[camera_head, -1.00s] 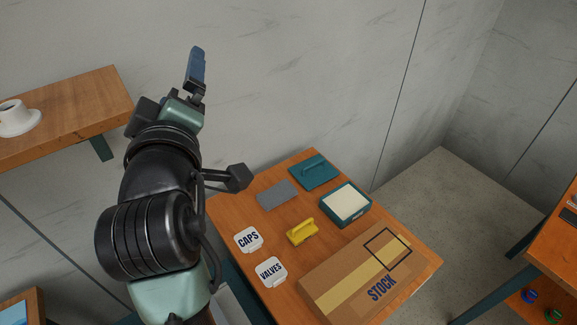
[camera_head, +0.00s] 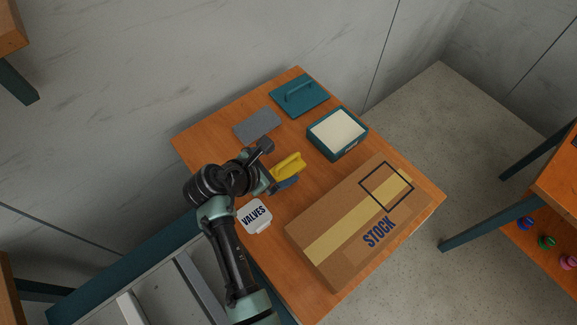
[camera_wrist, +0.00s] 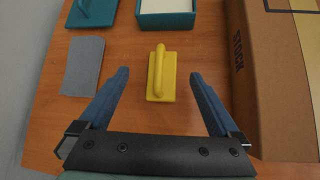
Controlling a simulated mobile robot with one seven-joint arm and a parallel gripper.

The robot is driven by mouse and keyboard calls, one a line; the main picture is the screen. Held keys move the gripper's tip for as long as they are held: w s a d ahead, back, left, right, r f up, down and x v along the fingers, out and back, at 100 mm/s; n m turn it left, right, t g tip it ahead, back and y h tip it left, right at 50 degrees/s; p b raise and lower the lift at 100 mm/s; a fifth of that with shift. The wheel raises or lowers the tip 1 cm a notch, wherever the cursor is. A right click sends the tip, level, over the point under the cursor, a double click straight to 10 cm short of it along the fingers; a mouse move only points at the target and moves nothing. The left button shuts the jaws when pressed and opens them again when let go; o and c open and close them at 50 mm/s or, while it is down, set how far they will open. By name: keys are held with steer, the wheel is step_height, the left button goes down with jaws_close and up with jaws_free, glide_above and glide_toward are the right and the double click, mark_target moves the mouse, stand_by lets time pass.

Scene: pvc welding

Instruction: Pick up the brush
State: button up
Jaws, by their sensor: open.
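The brush is the yellow block with a raised handle (camera_wrist: 161,77); it lies on the wooden table, handle up. In the wrist view it is ahead of and between my open fingers, touching neither. In the head view the brush (camera_head: 290,164) is just beyond my gripper (camera_head: 277,184), which partly covers its near side. My gripper (camera_wrist: 160,98) is open and empty, its two blue fingers apart.
A STOCK carton (camera_head: 335,240) lies close on the right. A teal box with a white inside (camera_head: 322,150), a grey sheet (camera_head: 257,124) and a teal handled plate (camera_head: 312,101) lie behind. A VALVES label piece (camera_head: 264,226) is near my arm.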

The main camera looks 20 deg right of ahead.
mark_target(297, 161)
steer(key=shift+s+x, duration=0.1)
steer(key=shift+x, duration=1.7)
steer(key=shift+s+x, duration=0.15)
steer(key=shift+x, duration=1.6)
steer(key=shift+d, duration=0.2)
steer(key=shift+c, duration=0.2)
jaws_close()
